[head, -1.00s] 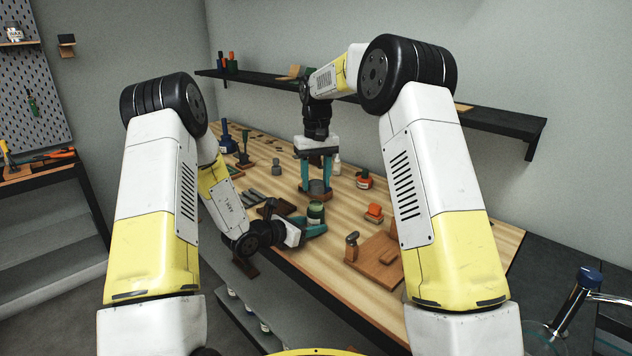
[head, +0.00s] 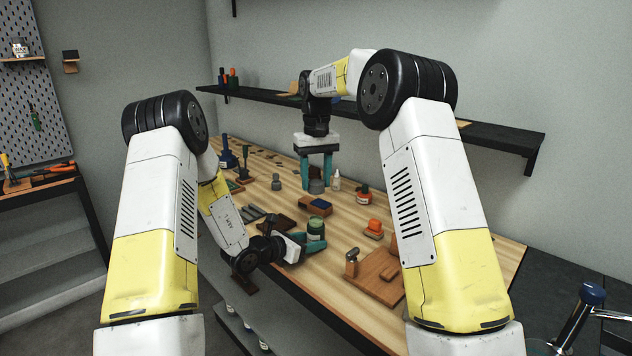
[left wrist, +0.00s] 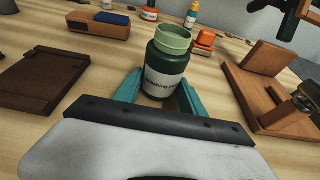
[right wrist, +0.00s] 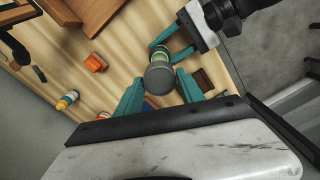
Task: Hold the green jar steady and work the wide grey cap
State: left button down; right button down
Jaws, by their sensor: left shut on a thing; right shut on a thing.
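The green jar (head: 316,229) stands upright near the bench's front edge. In the left wrist view the jar (left wrist: 163,75) shows a pale green open neck and a dark labelled body. My left gripper (left wrist: 160,92) is shut on its body from the side. The wide grey cap (head: 316,186) is off the jar, held in my right gripper (head: 316,180), which points down above and behind the jar. In the right wrist view the cap (right wrist: 159,78) sits between the teal fingers and partly hides the jar (right wrist: 160,52). The cap's underside is hidden.
A wooden block with a blue top (head: 317,206) lies just behind the jar. An orange-topped block (head: 374,228) and a wooden fixture (head: 378,276) stand to the right. A dark brown tray (left wrist: 42,78) is left of the jar. A white bottle (head: 337,181) and red-capped jar (head: 363,195) are further back.

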pick_arm(q)
jog(key=c, duration=0.6)
grip_release()
jog(key=v, duration=1.2)
